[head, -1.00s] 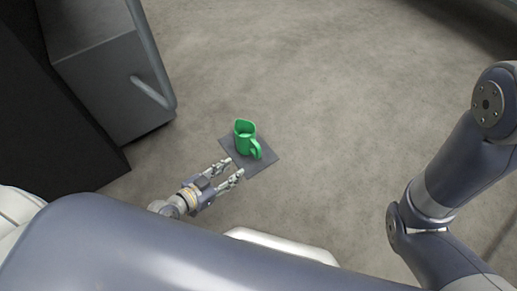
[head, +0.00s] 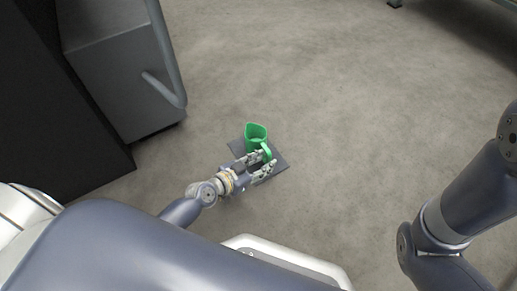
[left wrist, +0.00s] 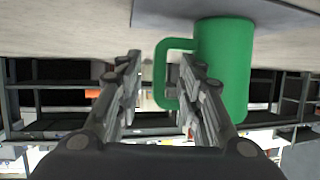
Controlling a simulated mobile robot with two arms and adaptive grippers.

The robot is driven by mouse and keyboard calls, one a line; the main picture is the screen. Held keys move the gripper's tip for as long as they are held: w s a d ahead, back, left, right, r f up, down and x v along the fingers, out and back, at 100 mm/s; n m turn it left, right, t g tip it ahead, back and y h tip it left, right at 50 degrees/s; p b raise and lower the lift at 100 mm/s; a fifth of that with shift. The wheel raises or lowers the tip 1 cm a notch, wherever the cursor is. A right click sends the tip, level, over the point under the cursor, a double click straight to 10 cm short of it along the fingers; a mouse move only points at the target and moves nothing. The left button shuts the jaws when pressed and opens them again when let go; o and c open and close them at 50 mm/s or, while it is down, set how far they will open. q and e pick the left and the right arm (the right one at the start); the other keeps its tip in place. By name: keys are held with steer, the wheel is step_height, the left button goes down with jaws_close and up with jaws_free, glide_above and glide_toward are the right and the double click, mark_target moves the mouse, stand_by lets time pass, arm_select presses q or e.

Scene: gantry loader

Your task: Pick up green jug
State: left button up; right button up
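The green jug (head: 256,132) stands upright on a dark square mat (head: 277,165) on the floor in the head view. My left gripper (head: 266,158) is open at the jug's near side, by its handle. In the left wrist view the jug (left wrist: 226,66) appears upside down, with its handle (left wrist: 163,75) to the left. There the right finger of my left gripper (left wrist: 155,75) overlaps the lower part of the handle and the left finger is apart from it. My right gripper is out of view.
A grey cabinet (head: 115,70) with a bar handle stands at the upper left. The floor (head: 330,100) right of and beyond the mat is clear. In the left wrist view, dark shelving or framing (left wrist: 60,95) shows in the distance.

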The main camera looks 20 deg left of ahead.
arm_select(q)
steer(key=shift+w+d+f, duration=0.2)
steer(key=shift+w, duration=0.2)
jaws_close()
steer(key=shift+r, duration=0.25)
